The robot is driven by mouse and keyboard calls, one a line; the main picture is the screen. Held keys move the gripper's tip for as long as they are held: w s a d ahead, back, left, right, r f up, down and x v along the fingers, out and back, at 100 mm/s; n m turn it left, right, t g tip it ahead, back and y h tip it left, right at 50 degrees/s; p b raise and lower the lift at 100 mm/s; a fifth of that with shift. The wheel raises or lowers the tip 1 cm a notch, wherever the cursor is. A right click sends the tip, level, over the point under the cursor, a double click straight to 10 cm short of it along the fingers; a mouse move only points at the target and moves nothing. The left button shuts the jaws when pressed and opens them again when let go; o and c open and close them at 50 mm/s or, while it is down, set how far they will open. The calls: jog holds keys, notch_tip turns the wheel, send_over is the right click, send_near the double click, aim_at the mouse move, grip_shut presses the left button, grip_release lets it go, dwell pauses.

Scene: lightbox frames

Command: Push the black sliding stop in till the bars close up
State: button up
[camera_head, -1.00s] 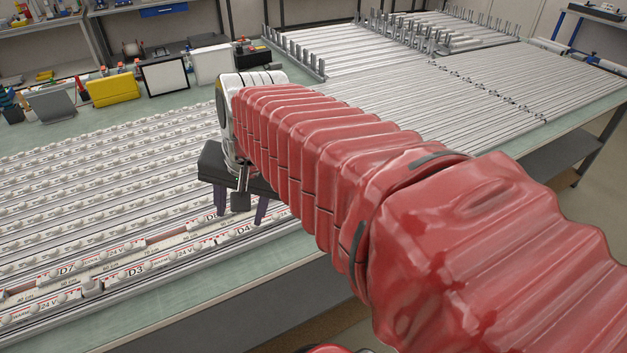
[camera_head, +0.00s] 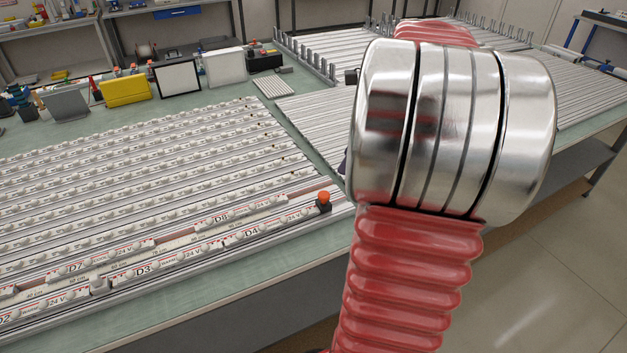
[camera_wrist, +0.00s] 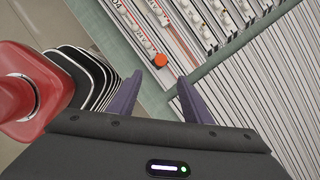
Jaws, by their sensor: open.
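The black sliding stop (camera_head: 323,206) with an orange knob stands at the right end of the front rows of labelled bars. In the wrist view its orange knob (camera_wrist: 161,61) shows just beyond my fingertips. The white bars with red labels, such as D4 (camera_head: 262,232) and D8 (camera_head: 235,215), lie in the rails to its left. A reddish-brown gap (camera_head: 168,236) shows between D7 and D8. My gripper (camera_wrist: 160,77) is open and empty, its two purple fingers apart. In the head view my arm's metal joint hides most of it.
The left table's green edge (camera_head: 210,297) runs along the front. Bare metal rails (camera_head: 315,115) cover the table to the right. A yellow box (camera_head: 126,90) and dark and white panels stand at the back left. Open floor (camera_head: 545,270) lies at the right.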

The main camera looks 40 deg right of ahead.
aim_at(325, 194)
jog(key=shift+d, duration=0.2)
jog(key=x, duration=1.4)
jog(key=shift+s, duration=0.1)
jog(key=shift+c, duration=0.6)
grip_shut()
